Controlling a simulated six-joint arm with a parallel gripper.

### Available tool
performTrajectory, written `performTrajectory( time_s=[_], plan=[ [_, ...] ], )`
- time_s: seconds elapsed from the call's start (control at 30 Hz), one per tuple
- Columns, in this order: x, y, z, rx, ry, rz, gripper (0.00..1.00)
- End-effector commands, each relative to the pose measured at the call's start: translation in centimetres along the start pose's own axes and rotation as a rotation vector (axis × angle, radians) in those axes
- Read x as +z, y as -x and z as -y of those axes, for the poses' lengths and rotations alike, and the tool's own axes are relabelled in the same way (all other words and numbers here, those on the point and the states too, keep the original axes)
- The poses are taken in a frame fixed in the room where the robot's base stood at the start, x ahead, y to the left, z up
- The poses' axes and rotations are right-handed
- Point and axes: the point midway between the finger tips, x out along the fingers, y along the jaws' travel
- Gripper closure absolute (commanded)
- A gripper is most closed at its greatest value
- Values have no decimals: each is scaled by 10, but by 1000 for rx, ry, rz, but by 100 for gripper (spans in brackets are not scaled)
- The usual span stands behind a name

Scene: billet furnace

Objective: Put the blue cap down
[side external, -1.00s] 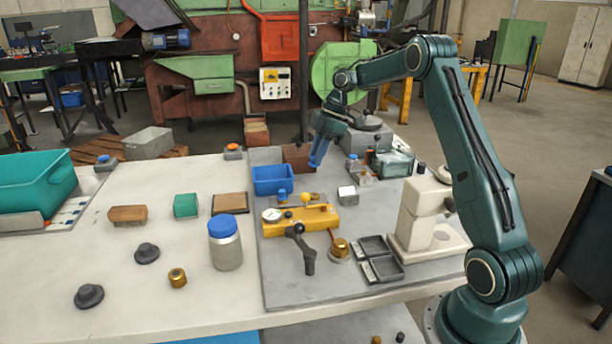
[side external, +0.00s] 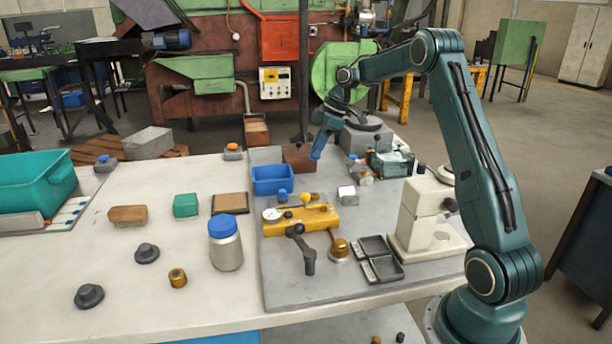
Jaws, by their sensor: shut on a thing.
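The gripper looks a little above the mat. A larger blue lid (side external: 222,226) sits on a grey jar (side external: 226,252) on the white table, well away from the gripper.
A yellow fixture (side external: 310,219), a white cube (side external: 348,195) and small vials (side external: 360,174) stand nearby. The grey mat (side external: 300,285) is clear at its front left.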

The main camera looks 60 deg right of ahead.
Motion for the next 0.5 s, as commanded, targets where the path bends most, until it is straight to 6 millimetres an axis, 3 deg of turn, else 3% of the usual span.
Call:
performTrajectory(
  time_s=[0.5],
  plan=[
    [14, 51, -40, 347, -830, 0, 100]
  ],
)
